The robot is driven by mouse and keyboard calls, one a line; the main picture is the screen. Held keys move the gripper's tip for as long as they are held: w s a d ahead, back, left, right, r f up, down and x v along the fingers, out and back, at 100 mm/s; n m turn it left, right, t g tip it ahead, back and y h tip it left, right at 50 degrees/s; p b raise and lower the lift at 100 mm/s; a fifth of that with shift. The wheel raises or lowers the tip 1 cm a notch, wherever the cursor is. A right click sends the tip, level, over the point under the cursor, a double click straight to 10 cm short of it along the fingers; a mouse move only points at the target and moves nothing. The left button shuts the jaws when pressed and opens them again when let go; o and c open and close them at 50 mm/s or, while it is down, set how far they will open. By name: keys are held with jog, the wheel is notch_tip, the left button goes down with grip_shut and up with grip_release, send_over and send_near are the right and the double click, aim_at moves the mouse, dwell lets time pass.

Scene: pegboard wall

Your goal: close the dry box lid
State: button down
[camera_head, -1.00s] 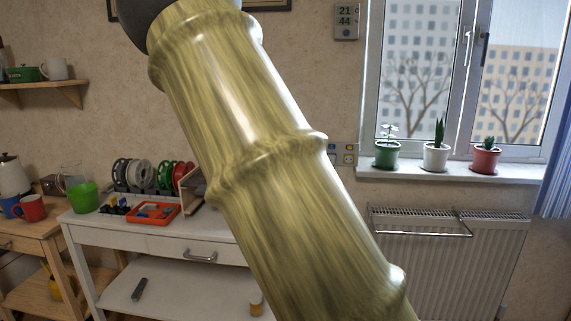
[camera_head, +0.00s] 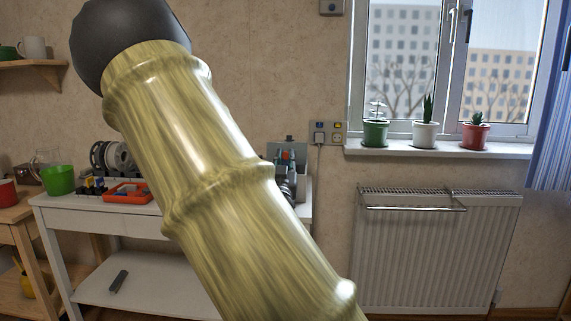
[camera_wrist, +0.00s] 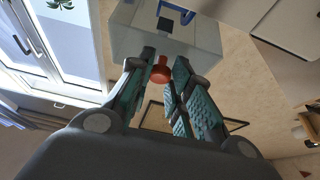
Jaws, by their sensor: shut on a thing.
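In the wrist view, my gripper (camera_wrist: 164,58) has its two teal-padded fingers on either side of a round red knob (camera_wrist: 161,75) and is shut on it. The knob shows in front of a pale, see-through box-like body (camera_wrist: 128,42), which seems to be the dry box or its lid. A dark patch and a blue piece show on or in it. How far the lid stands open cannot be told.
A white table (camera_head: 95,212) stands behind my arm, with an orange tray (camera_head: 127,193), a green cup (camera_head: 60,180) and spools (camera_head: 117,157). A grey object (camera_head: 288,150) shows right of my arm. A radiator (camera_head: 435,250) hangs below the windowsill with potted plants.

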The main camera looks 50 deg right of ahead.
jog(key=shift+f+b, duration=0.45)
jog(key=shift+f, duration=0.1)
jog(key=shift+a, duration=0.1)
jog(key=c, duration=1.3)
grip_release()
jog(key=shift+o, duration=0.2)
jog(key=shift+f, duration=0.1)
jog(key=v, duration=1.2)
jog(key=shift+f, duration=0.2)
